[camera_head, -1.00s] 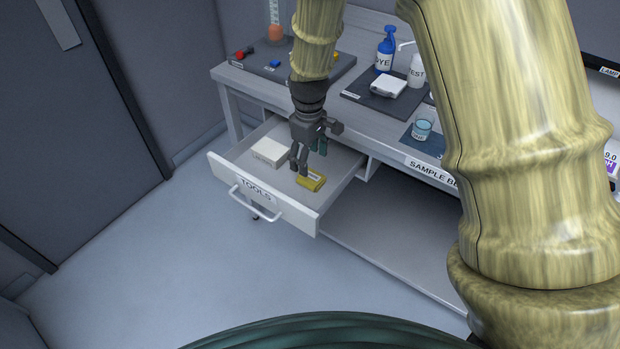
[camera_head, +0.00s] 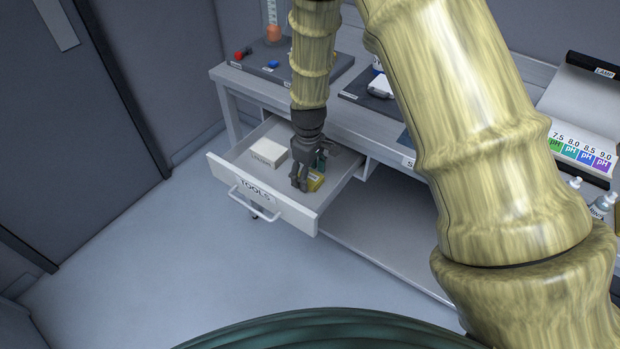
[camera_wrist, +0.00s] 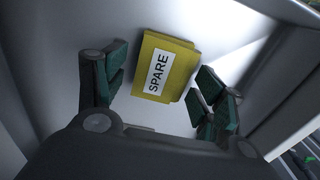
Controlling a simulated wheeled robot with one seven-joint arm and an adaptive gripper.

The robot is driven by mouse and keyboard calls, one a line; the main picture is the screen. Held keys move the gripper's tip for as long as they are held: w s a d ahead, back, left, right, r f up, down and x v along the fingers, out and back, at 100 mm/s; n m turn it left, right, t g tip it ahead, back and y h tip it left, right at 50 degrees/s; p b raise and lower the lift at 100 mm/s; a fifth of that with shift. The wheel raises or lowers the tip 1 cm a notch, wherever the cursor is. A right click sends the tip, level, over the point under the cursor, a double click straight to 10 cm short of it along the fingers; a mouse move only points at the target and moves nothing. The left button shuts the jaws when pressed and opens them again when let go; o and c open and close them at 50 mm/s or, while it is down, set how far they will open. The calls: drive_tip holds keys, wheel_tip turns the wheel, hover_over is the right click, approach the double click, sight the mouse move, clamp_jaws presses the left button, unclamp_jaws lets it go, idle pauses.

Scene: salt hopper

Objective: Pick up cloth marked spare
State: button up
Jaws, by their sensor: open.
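The yellow folded cloth (camera_wrist: 167,68) has a white label reading SPARE and lies on the floor of the open drawer. In the wrist view it sits between my gripper's two open fingers, a little beyond the fingertips, with gaps on both sides. In the head view my gripper (camera_head: 309,178) points down into the drawer, over the cloth (camera_head: 316,182), which it partly hides. My gripper (camera_wrist: 160,95) is open and empty, with green pads on its fingers.
The drawer (camera_head: 230,181), labelled TOOLS, is pulled out from the bench (camera_head: 235,84). A pale labelled block (camera_head: 268,153) lies in it, left of my gripper. The drawer walls stand close around. Floor in front of the drawer is clear.

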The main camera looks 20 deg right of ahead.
drive_tip(key=c, duration=0.8)
